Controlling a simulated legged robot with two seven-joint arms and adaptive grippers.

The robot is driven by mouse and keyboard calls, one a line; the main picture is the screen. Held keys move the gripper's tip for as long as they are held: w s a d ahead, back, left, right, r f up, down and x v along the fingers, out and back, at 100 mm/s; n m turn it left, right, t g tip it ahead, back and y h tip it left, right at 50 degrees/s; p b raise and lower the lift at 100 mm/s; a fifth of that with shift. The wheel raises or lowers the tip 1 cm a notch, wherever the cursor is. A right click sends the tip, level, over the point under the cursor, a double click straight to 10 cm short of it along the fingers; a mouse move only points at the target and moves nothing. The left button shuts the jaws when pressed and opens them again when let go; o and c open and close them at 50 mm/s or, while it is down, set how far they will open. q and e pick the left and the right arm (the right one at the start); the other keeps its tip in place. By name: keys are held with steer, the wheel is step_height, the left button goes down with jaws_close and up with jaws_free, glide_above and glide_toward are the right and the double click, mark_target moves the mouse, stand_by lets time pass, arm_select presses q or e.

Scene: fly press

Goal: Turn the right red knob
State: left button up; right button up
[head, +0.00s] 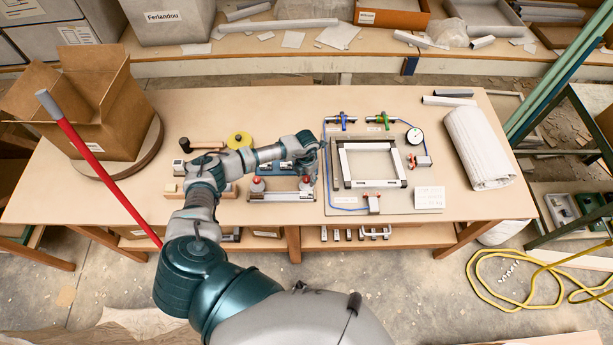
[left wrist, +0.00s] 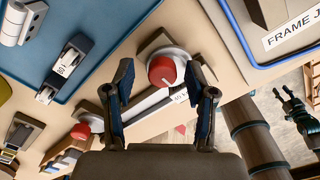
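The right red knob (head: 306,180) sits at the right end of a low metal fixture (head: 281,196) on the table. In the left wrist view this round knob (left wrist: 162,70), with a white line on its face, shows between my fingers. A second red knob (head: 257,181) is at the fixture's left end and also shows in the wrist view (left wrist: 80,131). My left gripper (head: 308,168) is over the right knob. Its fingers are apart, one on each side; contact cannot be told. My right gripper (left wrist: 289,103) shows small in the wrist view, fingers apart, away from the fixture.
A frame jig board (head: 398,206) with a gauge and clamps lies just right of the fixture. A blue tray with hinge parts is behind it. A hammer and yellow disc (head: 239,140) lie to the left, near an open cardboard box (head: 95,105). A towel roll (head: 478,147) lies far right.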

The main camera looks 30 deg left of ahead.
mark_target(306, 177)
arm_select(q)
step_height(306, 177, up, 12)
stand_by(0.6)
steer(key=shift+f, duration=0.1)
